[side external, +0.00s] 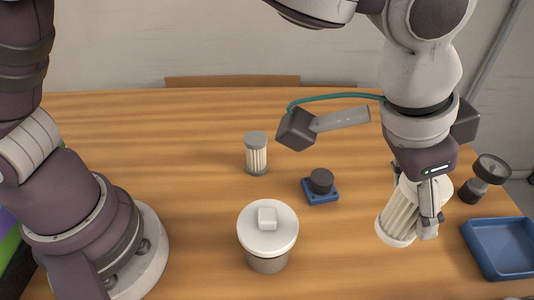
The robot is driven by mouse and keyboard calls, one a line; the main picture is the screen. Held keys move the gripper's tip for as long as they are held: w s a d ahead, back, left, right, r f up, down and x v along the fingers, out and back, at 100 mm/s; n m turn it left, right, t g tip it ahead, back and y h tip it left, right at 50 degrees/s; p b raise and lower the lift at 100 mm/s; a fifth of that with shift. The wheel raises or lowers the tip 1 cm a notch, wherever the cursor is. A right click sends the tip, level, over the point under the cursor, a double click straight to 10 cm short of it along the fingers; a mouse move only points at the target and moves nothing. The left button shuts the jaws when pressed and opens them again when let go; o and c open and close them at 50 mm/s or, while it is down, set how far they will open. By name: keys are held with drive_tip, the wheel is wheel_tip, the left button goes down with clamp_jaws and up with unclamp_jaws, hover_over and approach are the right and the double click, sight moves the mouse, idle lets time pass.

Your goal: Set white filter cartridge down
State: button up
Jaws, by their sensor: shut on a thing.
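The white filter cartridge (397,221) is a pleated cylinder with pale end caps, at the right of the side external view. It is tilted, its top leaning right. My gripper (431,226) points down and is shut on the cartridge at its right side. The fingers and wrist hide part of the cartridge's upper end. The cartridge's lower end is at or close to the table; I cannot tell whether it touches.
A blue tray (502,248) lies right of my gripper, with a dark grey part (484,178) behind it. A white-lidded canister (267,237), a small pleated filter (256,155) and a black knob on a blue base (320,190) stand left. The wooden table (190,130) is clear at back left.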

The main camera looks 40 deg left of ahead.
drive_tip(key=w+a+n+t+y, duration=0.1)
drive_tip(key=w+a+n+y, duration=0.2)
drive_tip(key=a, duration=0.4)
drive_tip(key=w+a+n, duration=0.3)
drive_tip(key=a+n, duration=0.2)
drive_tip(key=a, duration=0.2)
drive_tip(key=s+a+r+n+g+y, duration=0.1)
drive_tip(key=s+a+n+g+y, duration=0.2)
drive_tip(key=a+n, duration=1.1)
drive_tip(key=s+a+n+g, duration=0.5)
drive_tip(key=s+a+n, duration=0.9)
drive_tip(key=s+a, duration=0.35)
drive_tip(key=shift+m, duration=0.3)
drive_tip(key=f, duration=1.5)
drive_tip(key=shift+w+d, duration=0.1)
drive_tip(key=shift+w, duration=0.1)
drive_tip(key=o, duration=1.2)
drive_tip(key=shift+f, duration=0.1)
